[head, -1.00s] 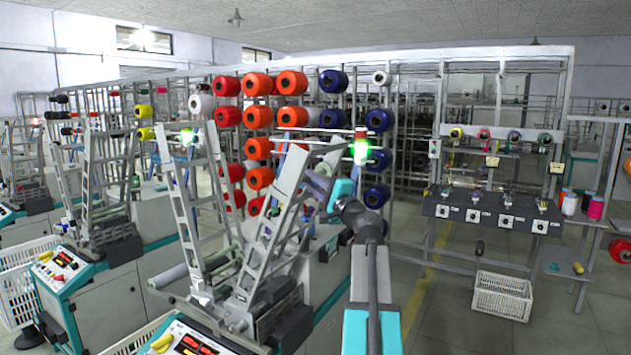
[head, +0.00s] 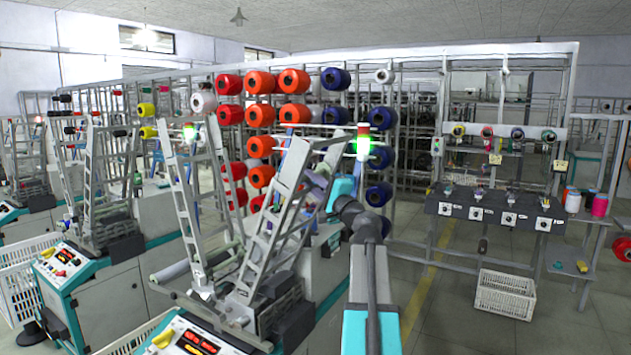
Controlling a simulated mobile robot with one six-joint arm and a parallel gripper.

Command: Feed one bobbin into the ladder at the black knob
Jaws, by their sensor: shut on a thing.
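The nearest winding machine has a leaning grey metal ladder (head: 280,215), with a second ladder (head: 183,200) to its left. My arm reaches up from the bottom centre and bends at its dark joint beside the near ladder. My gripper (head: 326,168) is at the upper right of this ladder, small and partly hidden by its rails and my teal link. It is shut on a small bobbin (head: 316,179) that looks pale purple and is mostly hidden. I cannot tell whether the bobbin touches the ladder. I cannot make out the black knob.
A green-lit signal lamp (head: 363,143) stands just right of the ladder top. A control panel (head: 190,340) is at the bottom. A creel with red, orange and blue cones (head: 262,116) stands behind. A white crate (head: 506,294) sits on the right; the floor before it is open.

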